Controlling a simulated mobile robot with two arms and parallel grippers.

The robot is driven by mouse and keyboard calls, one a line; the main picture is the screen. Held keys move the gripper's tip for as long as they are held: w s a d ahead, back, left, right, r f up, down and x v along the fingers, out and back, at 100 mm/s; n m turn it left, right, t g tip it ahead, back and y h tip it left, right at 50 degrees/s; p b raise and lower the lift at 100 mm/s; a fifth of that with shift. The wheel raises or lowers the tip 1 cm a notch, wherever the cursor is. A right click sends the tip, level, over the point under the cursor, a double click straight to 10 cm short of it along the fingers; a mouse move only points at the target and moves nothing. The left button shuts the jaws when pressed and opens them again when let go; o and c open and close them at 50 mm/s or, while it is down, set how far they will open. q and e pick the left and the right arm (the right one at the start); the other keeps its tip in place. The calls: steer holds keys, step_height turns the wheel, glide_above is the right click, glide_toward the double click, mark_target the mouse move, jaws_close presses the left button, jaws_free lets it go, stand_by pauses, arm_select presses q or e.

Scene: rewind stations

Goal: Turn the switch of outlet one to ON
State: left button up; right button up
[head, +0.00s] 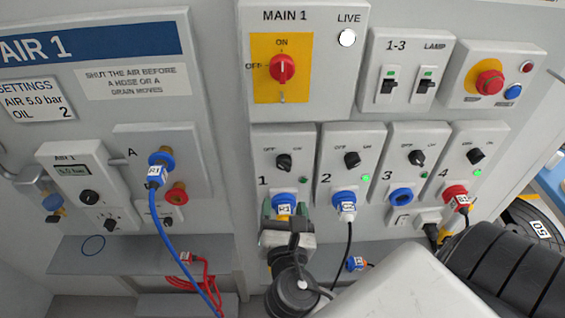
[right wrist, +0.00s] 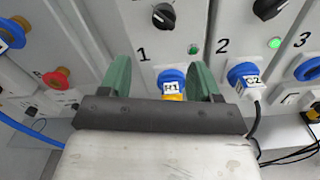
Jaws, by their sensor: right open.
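Outlet one's switch (head: 284,161) is a black knob on the panel marked 1, between OFF at left and ON at right. Its mark seems to lean toward OFF. It also shows in the right wrist view (right wrist: 163,17). The lamp (head: 305,180) below it is dim. A blue plug tagged R1 (head: 284,202) sits in outlet one's socket. My right gripper (head: 285,212) is open below the switch, its green fingers on either side of this plug, as the right wrist view (right wrist: 164,80) shows. I cannot tell whether they touch it. My left gripper is out of view.
Outlet two's switch (head: 352,159) and bright lamp (head: 365,178) are close at right, with a plugged cable below. Outlets three and four stand further right. The red MAIN 1 switch (head: 283,68) is above. A blue hose (head: 178,240) hangs at left.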

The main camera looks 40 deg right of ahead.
mark_target(284, 169)
steer(key=p+x, duration=0.1)
steer(key=x, duration=0.2)
steer(key=r+p+x, duration=0.1)
steer(key=x, duration=0.3)
steer(key=p+x, duration=0.1)
steer(key=x, duration=0.2)
steer(key=shift+d+r, duration=0.2)
steer(key=shift+d, duration=0.3)
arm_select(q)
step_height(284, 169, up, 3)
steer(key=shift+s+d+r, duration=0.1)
arm_select(e)
steer(key=c, duration=0.9)
